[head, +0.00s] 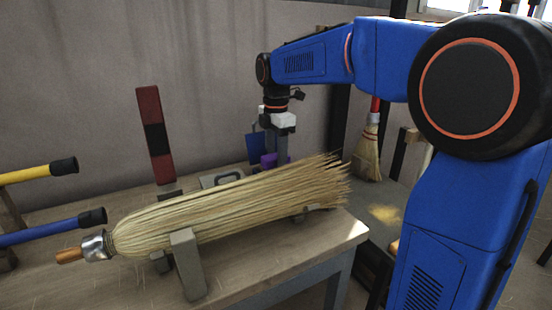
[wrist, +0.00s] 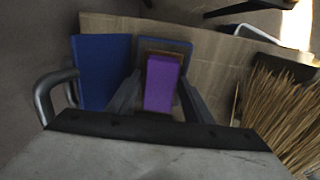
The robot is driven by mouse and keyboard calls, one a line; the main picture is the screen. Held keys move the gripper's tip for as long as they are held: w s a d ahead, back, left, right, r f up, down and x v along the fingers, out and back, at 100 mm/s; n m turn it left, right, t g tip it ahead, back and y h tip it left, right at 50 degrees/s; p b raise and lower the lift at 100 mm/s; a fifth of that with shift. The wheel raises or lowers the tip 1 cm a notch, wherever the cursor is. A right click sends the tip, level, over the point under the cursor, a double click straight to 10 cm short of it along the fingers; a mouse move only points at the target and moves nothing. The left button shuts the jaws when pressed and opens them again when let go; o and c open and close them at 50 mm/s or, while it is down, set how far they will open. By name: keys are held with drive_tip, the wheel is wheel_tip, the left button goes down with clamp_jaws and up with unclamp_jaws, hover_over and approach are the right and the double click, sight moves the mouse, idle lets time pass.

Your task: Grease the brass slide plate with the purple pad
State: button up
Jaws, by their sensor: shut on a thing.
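My gripper (head: 273,148) points down at the back of the bench, behind the broom's bristles. It is shut on the purple pad (head: 269,160). In the wrist view the pad (wrist: 162,83) sits between the two dark fingers. It is in front of or over a blue-rimmed thing (wrist: 180,46) with a brownish inside; I cannot tell whether they touch. A blue flat panel (wrist: 103,66) stands left of that, and shows in the head view (head: 253,147) beside the gripper. I cannot make out the brass slide plate in either view.
A large straw broom head (head: 215,208) lies across grey supports (head: 187,265) on the wooden bench (head: 262,274). A grey handle (head: 222,177) is behind it. A red and black upright bar (head: 154,135) stands back left. Yellow (head: 35,173) and blue (head: 50,230) bars jut in at left.

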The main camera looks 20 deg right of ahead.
sight(276, 156)
drive_tip(key=shift+r, duration=3.45)
drive_tip(key=shift+r, duration=0.1)
